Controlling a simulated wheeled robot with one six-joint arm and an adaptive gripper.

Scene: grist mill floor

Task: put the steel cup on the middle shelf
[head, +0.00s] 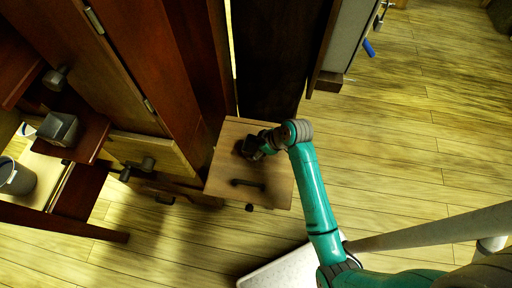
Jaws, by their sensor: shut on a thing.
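My gripper (248,147) is dark and small at the end of my teal arm. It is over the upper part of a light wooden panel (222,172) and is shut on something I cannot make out. A dark bar handle (248,184) shows lower on that panel, apart from my gripper. I cannot pick out the steel cup for certain. A grey metal object (60,129) sits on a red-brown shelf (90,143) at the left. A grey round vessel (15,177) stands lower, at the left edge.
Tall red-brown doors or panels (125,62) rise left of my gripper. A light drawer front (152,152) with a dark knob is below them. A grey cabinet side (345,38) stands at the top. Plank floor (420,130) is clear on the right.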

